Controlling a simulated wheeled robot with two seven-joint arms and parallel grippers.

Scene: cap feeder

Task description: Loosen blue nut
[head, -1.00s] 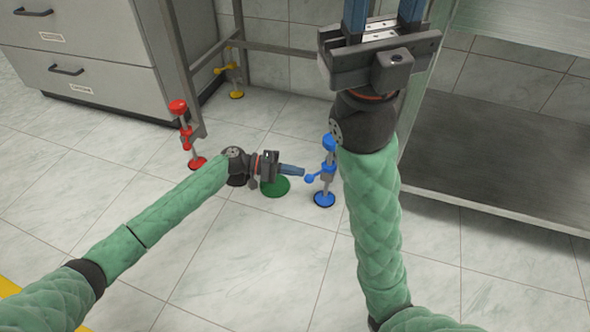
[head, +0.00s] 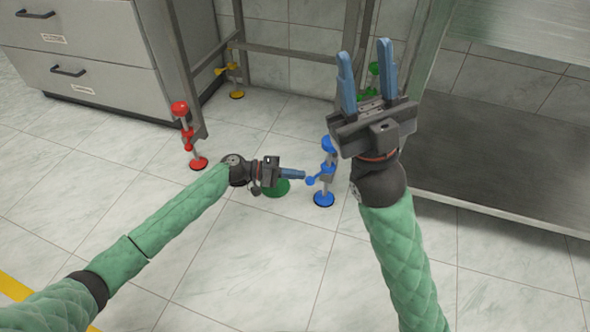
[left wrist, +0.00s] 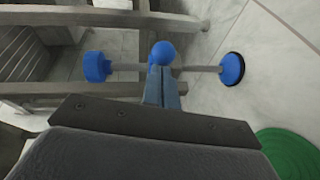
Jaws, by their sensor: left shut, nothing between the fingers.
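The blue nut (head: 326,172) sits partway up a grey threaded rod, between a blue top knob (head: 328,143) and a blue foot (head: 324,199). Its handle ends in a blue ball (head: 310,181) pointing left. My left gripper (head: 303,174) is shut and empty, its tips right beside the ball. In the left wrist view the ball (left wrist: 163,53) is just beyond the closed fingertips (left wrist: 161,72); I cannot tell whether they touch. The blue foot also shows there (left wrist: 232,69). My right gripper (head: 364,48) is open and empty, raised at the upper right.
A red leveling foot (head: 198,163) stands to the left, a yellow one (head: 237,94) at the back. A green disc (head: 275,187) lies behind my left gripper and another green part (head: 374,82) shows behind the right one. Grey drawers (head: 90,60) are at left; the front floor is clear.

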